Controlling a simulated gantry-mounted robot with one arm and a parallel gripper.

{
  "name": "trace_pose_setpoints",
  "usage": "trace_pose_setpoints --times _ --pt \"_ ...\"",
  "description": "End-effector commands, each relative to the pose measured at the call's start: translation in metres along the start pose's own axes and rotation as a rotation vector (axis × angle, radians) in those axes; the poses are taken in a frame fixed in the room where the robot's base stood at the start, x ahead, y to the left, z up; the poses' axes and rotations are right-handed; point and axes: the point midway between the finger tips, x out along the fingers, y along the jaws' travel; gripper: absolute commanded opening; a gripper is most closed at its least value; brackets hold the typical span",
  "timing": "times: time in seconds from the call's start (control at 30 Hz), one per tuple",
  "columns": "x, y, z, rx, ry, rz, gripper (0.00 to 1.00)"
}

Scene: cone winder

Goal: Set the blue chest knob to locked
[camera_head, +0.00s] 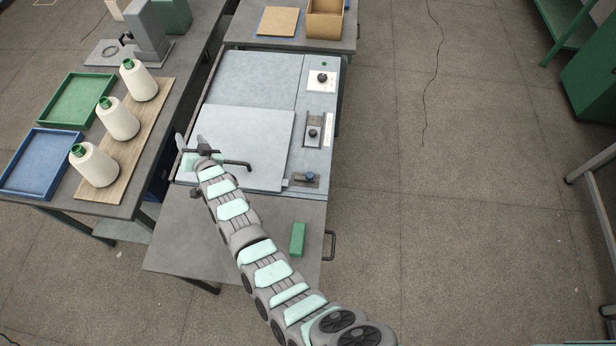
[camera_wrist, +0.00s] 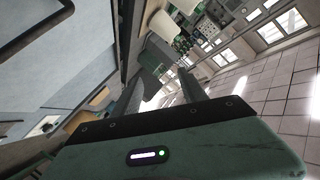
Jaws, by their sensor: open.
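The blue knob (camera_head: 310,177) sits on a dark slotted plate at the near right corner of the grey-blue chest (camera_head: 318,156). Its exact setting is too small to read. My gripper (camera_head: 192,142) is open and empty at the chest's left edge, well left of the blue knob. In the wrist view my gripper (camera_wrist: 165,80) shows two separate fingers with nothing between them. The blue knob cannot be made out in the wrist view.
Two dark knobs (camera_head: 322,77) (camera_head: 313,133) stand along the chest's right side. A bar handle (camera_head: 237,164) lies near my gripper. A green block (camera_head: 298,239) rests on the near table. Yarn cones (camera_head: 118,120) and trays (camera_head: 76,101) stand left.

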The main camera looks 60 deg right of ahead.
Motion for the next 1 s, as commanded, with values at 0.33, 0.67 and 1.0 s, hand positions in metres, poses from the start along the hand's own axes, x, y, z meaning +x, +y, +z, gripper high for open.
trace_pose_setpoints --times 0.33,0.67,1.0 --pt "-0.005 0.201 -0.017 0.268 -0.527 0.53 0.5" --pt "-0.143 0.315 -0.057 0.418 -0.816 1.003 0.5" --pt "-0.161 0.335 -0.047 0.432 -0.849 1.066 0.5"
